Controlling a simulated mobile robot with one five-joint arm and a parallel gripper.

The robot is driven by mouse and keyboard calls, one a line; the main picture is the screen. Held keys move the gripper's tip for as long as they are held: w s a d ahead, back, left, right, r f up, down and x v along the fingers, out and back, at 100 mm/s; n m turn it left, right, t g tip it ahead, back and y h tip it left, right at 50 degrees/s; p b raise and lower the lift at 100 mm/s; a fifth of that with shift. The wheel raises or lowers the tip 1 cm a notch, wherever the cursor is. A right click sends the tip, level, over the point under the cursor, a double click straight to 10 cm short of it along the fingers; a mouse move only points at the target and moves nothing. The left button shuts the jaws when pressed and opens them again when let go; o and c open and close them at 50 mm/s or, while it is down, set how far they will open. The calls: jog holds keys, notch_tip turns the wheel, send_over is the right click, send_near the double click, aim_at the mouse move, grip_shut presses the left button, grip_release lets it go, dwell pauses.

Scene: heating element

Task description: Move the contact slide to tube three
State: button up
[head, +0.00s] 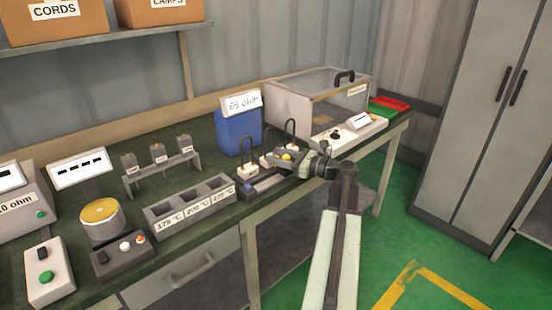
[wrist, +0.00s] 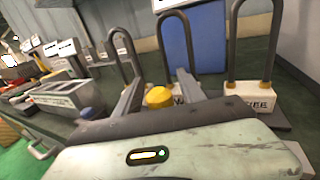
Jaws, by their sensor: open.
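The contact slide shows as a yellow knob (head: 287,156), on or above a dark rail (head: 266,185). In the wrist view the yellow knob (wrist: 158,97) stands between my two fingers. My gripper (head: 283,158) is open around the knob, with a gap visible on the left finger's side. Three dark looped tubes on white bases stand behind it: a left one (wrist: 124,58), a middle one (wrist: 162,20) and a right one (wrist: 271,40). The right base (wrist: 252,101) carries a label too blurred to read surely. My gripper hides the slide's body and part of the rail.
A blue box (head: 238,132) marked 65 ohm stands behind the tubes. A clear-lidded case (head: 312,100) stands at the right. A three-bin tray (head: 190,205) with temperature labels lies left of the rail. A blue knob (head: 249,187) sits at the rail's left end.

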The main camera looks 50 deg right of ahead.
grip_shut()
dwell(1.4)
